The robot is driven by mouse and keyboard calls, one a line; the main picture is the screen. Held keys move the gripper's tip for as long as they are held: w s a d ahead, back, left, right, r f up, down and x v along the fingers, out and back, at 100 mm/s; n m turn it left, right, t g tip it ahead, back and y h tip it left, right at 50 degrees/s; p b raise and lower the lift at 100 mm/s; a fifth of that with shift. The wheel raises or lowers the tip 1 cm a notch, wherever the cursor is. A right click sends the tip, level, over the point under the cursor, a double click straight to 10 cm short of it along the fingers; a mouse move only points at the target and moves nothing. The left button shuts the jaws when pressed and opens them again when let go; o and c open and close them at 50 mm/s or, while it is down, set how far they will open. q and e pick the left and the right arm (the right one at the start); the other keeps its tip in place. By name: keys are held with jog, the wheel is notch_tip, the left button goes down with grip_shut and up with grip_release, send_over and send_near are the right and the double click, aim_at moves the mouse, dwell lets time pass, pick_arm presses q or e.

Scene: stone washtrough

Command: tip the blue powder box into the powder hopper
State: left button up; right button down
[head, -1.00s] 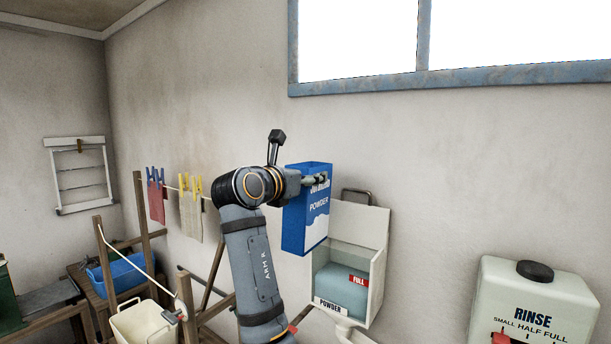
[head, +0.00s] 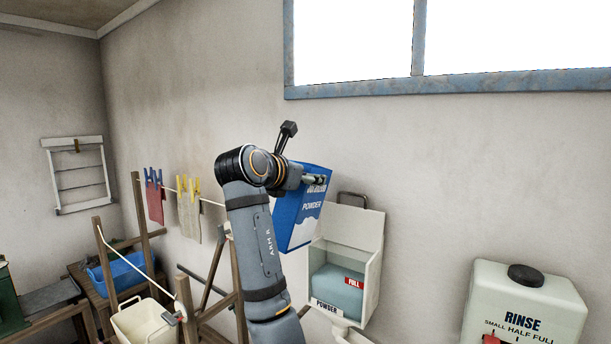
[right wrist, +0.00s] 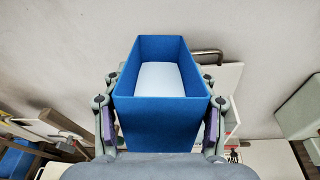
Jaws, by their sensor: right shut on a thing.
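My right gripper (head: 316,180) is shut on the blue powder box (head: 300,212), with a finger on each side of it. The box is held in the air, upper left of the powder hopper (head: 372,268), and leans with its top to the right. In the right wrist view its top is open and pale powder (right wrist: 160,78) shows inside. The hopper is a white wall box with its lid raised, a POWDER label, a blue-grey inside and a red FULL mark. The box hides part of the hopper's left side. My left gripper is not in view.
A white RINSE tank (head: 524,305) with a dark cap stands at the right. A line with pegged cloths (head: 189,218) hangs left of my arm. A wooden frame, a blue tub (head: 122,272) and a cream bin (head: 146,325) stand at lower left.

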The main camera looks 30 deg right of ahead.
jog(key=shift+r, duration=0.15)
jog(key=p, duration=0.1)
jog(key=m+y+p, duration=0.1)
jog(key=p, duration=0.1)
jog(key=shift+d+r+y, duration=0.1)
jog(key=shift+d+y, duration=0.1)
jog(key=shift+y, duration=0.1)
dwell(1.2)
jog(key=shift+s+d+f+m+y+p, duration=0.1)
jog(key=shift+d+f+m+y+p, duration=0.15)
jog(key=shift+m+y, duration=0.2)
jog(key=shift+a, duration=0.1)
